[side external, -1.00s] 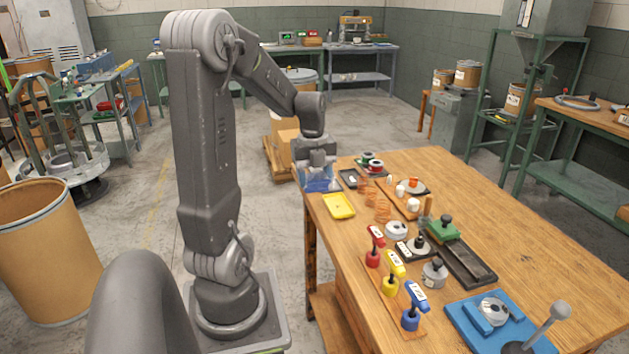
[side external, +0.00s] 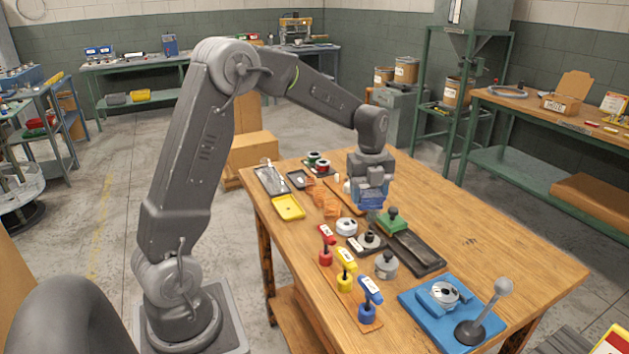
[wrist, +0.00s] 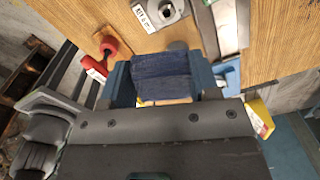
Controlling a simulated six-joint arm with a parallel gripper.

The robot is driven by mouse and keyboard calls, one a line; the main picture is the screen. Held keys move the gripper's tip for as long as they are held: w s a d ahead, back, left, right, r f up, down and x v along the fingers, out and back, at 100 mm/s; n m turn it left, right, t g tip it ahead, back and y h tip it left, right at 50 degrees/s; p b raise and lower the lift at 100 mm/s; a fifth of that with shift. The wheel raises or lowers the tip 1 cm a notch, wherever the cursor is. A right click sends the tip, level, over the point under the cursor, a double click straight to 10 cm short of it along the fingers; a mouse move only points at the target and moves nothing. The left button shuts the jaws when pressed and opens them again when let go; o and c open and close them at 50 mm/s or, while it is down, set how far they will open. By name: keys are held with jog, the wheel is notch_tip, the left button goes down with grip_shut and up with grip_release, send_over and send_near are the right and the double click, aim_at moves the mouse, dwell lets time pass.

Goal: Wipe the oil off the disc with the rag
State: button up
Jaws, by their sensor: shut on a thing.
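My gripper (side external: 370,204) is shut on a dark blue folded rag (wrist: 165,77), which fills the space between the fingers in the wrist view. The rag also shows as a blue patch in the side view (side external: 371,193). My gripper is above the middle of the table, close to the green-handled block. A pale grey disc with a hole (side external: 346,227) lies just in front and to the left.
A green-handled block (side external: 393,221) stands by a long black tray (side external: 418,253). Red, yellow and blue labelled handles stand on a wooden strip (side external: 350,310). A blue fixture (side external: 415,300) and lever (side external: 490,310) are at front right. Right-hand tabletop is mostly bare.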

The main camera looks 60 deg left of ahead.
jog(key=w+d+f+m, duration=0.15)
jog(key=w+d, duration=0.45)
jog(key=d, duration=0.6)
jog(key=m, duration=0.1)
send_near(454, 291)
jog(key=shift+w+a+f, duration=0.4)
jog(key=shift+a+f, duration=0.05)
jog(key=shift+a, duration=0.05)
jog(key=shift+d+f, duration=0.15)
jog(key=shift+d, duration=0.05)
jog(key=shift+f, duration=2.6)
jog(key=shift+f, duration=0.5)
jog(key=shift+s+d, duration=0.1)
jog(key=shift+d, duration=0.05)
jog(key=shift+s+d, duration=0.2)
jog(key=shift+d, duration=0.05)
